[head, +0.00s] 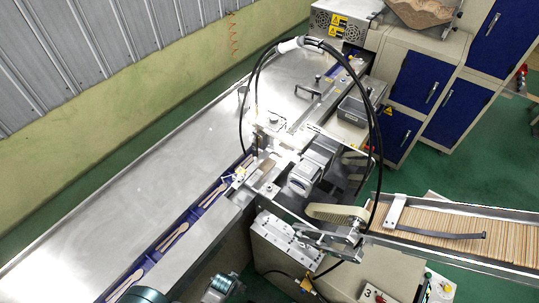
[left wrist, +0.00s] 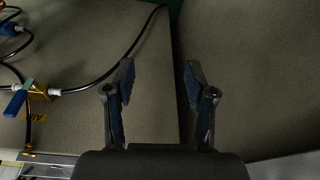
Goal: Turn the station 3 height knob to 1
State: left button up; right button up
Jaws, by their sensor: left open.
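The station 3 height knob cannot be made out in either view. The wrapping machine (head: 315,165) stands in the middle of the head view, with small fittings and black cables arching over it. My left gripper (left wrist: 158,76) shows in the left wrist view with its two fingers spread apart and nothing between them. Behind the fingers is a plain grey-beige panel (left wrist: 235,75); the gap to it is hard to judge. My right gripper does not show.
A black cable (left wrist: 110,73) and a blue and yellow connector (left wrist: 36,91) lie left of my left gripper. A blue conveyor channel (head: 165,243) carries wooden sticks. A stick-filled tray (head: 470,209) extends right. Blue-doored cabinets (head: 423,80) stand behind.

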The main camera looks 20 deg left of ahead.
pick_arm(q)
notch_tip(320, 180, up, 19)
jog(key=d+t, duration=0.1)
jog(key=n+t, duration=0.2)
jog(key=t, duration=1.2)
send_near(273, 122)
jog(key=s, duration=0.7)
jog(key=w+p, duration=0.4)
jog(key=w, duration=1.2)
jog(key=shift+w, duration=0.2)
jog(key=shift+w+d, duration=0.15)
jog(key=shift+w, duration=0.3)
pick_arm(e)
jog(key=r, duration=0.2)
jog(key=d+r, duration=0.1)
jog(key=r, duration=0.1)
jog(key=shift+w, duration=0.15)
